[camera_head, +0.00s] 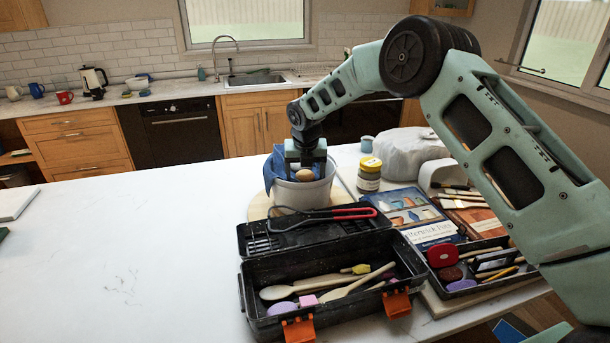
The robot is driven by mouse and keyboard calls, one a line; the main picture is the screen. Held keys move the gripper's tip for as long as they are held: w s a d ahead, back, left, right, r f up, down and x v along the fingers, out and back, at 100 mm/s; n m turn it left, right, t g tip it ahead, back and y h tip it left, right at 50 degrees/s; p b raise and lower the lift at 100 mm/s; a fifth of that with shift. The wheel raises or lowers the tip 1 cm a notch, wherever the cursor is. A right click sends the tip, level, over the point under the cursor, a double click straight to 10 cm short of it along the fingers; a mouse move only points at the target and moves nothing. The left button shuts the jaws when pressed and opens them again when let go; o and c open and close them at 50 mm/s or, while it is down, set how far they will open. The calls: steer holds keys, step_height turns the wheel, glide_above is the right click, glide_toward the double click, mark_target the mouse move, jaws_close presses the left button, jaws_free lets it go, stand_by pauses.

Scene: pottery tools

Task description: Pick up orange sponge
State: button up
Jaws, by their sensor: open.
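An orange-tan rounded piece, which looks like the orange sponge (305,175), shows at the mouth of a white bucket (301,197) on the worktop. My gripper (306,168) points down over the bucket, open, with its fingers at either side of the sponge. Whether the fingers touch it cannot be told. The lower part of the sponge is hidden by the bucket's wall. A blue cloth (270,172) hangs over the bucket's left rim.
The worktop's left (130,255) is largely clear.

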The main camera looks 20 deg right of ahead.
mark_target(305, 173)
steer(key=c, duration=0.7)
steer(key=shift+c, duration=0.3)
steer(key=shift+r, duration=0.1)
step_height(305, 173, up, 10)
steer(key=b, duration=0.3)
steer(key=shift+f, duration=0.2)
steer(key=shift+f+b, duration=1.65)
steer(key=shift+f, duration=3.25)
steer(key=o, duration=0.3)
steer(key=shift+o, duration=0.3)
